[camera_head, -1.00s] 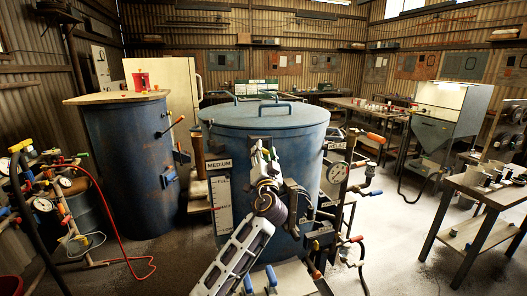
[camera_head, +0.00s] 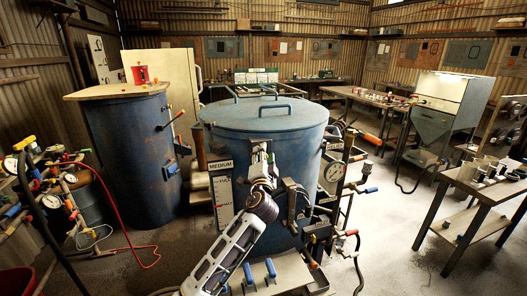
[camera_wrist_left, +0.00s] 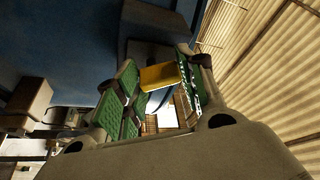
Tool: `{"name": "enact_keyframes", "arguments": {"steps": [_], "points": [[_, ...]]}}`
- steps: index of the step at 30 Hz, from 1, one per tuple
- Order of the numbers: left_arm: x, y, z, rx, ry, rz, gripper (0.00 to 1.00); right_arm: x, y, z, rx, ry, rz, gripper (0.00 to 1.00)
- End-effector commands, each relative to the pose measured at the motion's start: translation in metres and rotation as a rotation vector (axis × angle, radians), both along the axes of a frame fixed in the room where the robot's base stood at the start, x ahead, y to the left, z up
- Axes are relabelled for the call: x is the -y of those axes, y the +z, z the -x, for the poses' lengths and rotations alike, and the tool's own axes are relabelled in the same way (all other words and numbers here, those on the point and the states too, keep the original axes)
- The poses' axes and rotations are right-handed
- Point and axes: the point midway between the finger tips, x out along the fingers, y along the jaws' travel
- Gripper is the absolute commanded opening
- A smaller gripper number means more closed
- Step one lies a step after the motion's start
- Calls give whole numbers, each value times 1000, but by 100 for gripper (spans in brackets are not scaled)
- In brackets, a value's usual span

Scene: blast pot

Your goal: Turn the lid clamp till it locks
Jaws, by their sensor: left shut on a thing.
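The blue blast pot (camera_head: 225,150) stands upright in the middle of the head view, its round lid (camera_head: 240,115) resting on top with a bar handle. My left gripper (camera_head: 260,150) is at the front of the pot, just below the lid rim. In the left wrist view my left gripper (camera_wrist_left: 158,78) has its green-padded fingers on either side of a yellow piece (camera_wrist_left: 160,75), which looks like the lid clamp's handle, and is shut on it. In the head view the gripper and wrist hide most of the clamp. My right gripper does not show.
A gauge (camera_head: 334,172) and hoses with coloured handles crowd the pot's right side. A level scale (camera_head: 223,200) is on its left front. A second blue drum (camera_head: 130,140) stands at left, with a red hose (camera_head: 105,215) on the floor.

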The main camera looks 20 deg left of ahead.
Motion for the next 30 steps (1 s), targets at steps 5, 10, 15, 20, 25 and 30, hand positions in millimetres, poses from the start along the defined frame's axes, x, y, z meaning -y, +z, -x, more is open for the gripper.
{"name": "enact_keyframes", "arguments": {"steps": [5,10,15,20,25,30], "points": [[0,3,0,-44,0,-62,15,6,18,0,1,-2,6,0],[1,4,0,-83,1,-122,15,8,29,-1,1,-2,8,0],[1,4,-1,-125,0,-182,15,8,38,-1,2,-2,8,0],[2,4,-1,-165,-1,-242,15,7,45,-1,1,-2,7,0],[2,5,-1,-212,0,-314,15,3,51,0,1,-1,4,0],[3,4,-2,-261,-1,-384,15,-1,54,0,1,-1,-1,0]]}}
